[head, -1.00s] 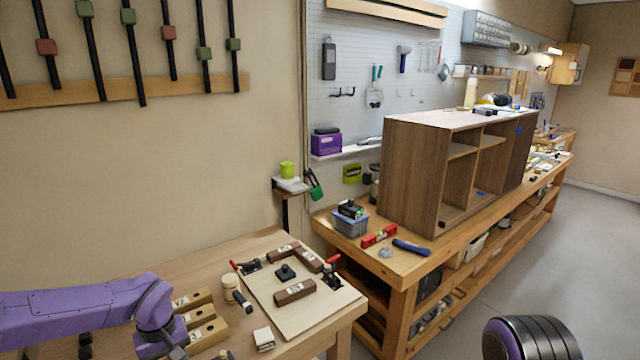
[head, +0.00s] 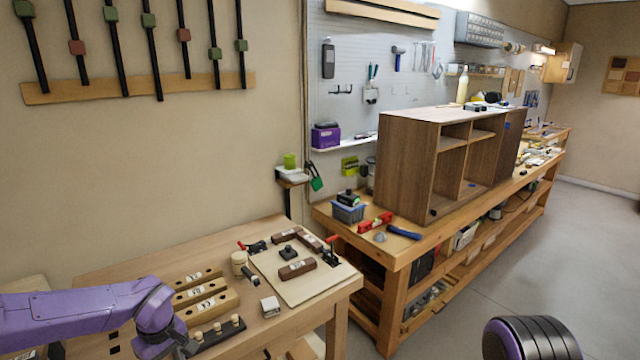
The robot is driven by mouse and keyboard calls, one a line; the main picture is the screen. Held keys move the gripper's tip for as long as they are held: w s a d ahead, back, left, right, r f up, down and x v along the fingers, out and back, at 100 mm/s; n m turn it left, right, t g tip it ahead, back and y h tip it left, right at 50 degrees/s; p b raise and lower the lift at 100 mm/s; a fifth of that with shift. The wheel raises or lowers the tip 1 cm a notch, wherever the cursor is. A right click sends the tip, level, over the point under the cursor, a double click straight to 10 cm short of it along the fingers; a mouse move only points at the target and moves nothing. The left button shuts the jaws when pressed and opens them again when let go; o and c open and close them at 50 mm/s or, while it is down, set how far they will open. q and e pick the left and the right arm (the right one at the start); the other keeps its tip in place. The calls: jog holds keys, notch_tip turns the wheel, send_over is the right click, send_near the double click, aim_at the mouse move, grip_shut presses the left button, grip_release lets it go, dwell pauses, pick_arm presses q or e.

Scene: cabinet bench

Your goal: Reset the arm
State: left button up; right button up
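My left arm (head: 75,315), purple, comes in from the left low over the near workbench. Its elbow or wrist joint (head: 155,308) bends down beside the wooden blocks, and no fingertips can be made out. On the right only a round black and purple part of my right arm (head: 525,340) shows at the bottom edge. Neither gripper shows clearly, and nothing is seen held.
The near workbench (head: 240,240) bears a pale board (head: 310,287) with brown blocks and red-handled clamps, wooden blocks (head: 208,308), a jar (head: 239,262) and a dark pegged strip (head: 217,335). A brown cabinet (head: 400,170) stands on the long bench. The right floor (head: 590,260) is clear.

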pick_arm(q)
jog(key=s+d+f+n+t+y+b, duration=0.1)
jog(key=s+f+t+y+b, duration=0.15)
jog(key=s+f, duration=0.55)
jog(key=s+d+f+n+t+y+b, duration=0.15)
jog(key=s+f+b, duration=0.25)
jog(key=f, duration=0.7)
jog(key=s+f+m+b, duration=0.2)
jog(key=s+f, duration=0.4)
jog(key=s, duration=0.3)
jog(key=s+f+m+g+h+b, duration=0.1)
jog(key=s+f+m+b, duration=0.2)
jog(key=s, duration=0.7)
notch_tip(320, 180, down, 3)
jog(key=shift+s+f+m+b, duration=0.2)
jog(key=shift+m+b, duration=0.1)
jog(key=shift+m, duration=0.75)
